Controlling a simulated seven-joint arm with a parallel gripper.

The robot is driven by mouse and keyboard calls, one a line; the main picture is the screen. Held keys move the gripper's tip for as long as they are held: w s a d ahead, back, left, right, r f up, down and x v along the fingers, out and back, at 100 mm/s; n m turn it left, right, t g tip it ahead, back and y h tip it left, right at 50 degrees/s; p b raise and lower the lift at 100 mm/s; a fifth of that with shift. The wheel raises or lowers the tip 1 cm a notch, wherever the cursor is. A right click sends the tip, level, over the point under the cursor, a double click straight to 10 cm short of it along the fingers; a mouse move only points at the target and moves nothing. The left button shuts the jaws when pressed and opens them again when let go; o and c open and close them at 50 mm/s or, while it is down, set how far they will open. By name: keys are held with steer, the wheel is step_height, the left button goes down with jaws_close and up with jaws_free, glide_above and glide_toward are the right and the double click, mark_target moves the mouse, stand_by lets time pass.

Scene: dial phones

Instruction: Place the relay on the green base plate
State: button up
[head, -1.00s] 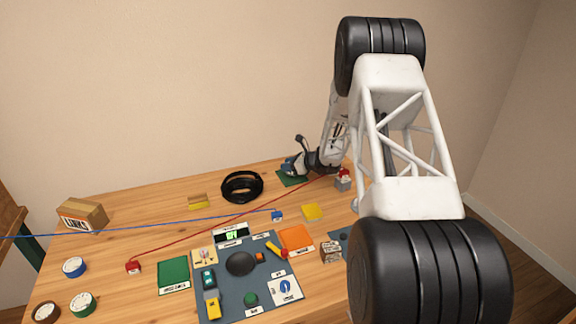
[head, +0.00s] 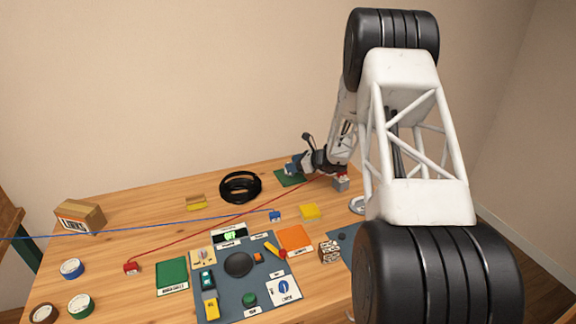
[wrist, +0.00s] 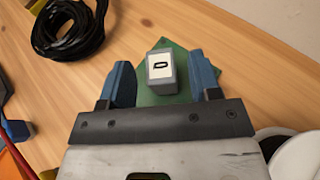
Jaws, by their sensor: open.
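A grey block with a white top marked "D" (wrist: 162,72), which looks like the relay, stands upright on a green plate (wrist: 152,99) in the wrist view. My gripper (wrist: 162,76) is open, with one blue finger on each side of the block. In the head view my gripper (head: 292,168) is over that green plate (head: 286,182) at the table's back, hiding the block. Another green plate (head: 172,272), with a label, lies bare at the front left.
A black cable coil (head: 240,187) lies left of my gripper. Red and blue cables cross the table. A dark board with several parts (head: 225,300) fills the front middle.

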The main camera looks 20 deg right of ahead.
steer(key=v, duration=0.8)
steer(key=shift+s, duration=0.1)
stand_by(0.4)
steer(key=s+a+r+n+g+h, duration=0.2)
steer(key=s+a+r+n+g, duration=0.5)
steer(key=s+a+r+n, duration=1)
steer(key=s+a+r+n+h, duration=0.2)
steer(key=s+a+n, duration=0.1)
steer(key=s, duration=0.9)
steer(key=s+a+r+n+h, duration=0.2)
steer(key=s+a+n+h, duration=0.1)
steer(key=s, duration=0.8)
steer(key=s+a+r+n+h, duration=0.2)
steer(key=s+a+n, duration=0.1)
steer(key=s, duration=0.9)
steer(key=shift+s+n+h, duration=0.4)
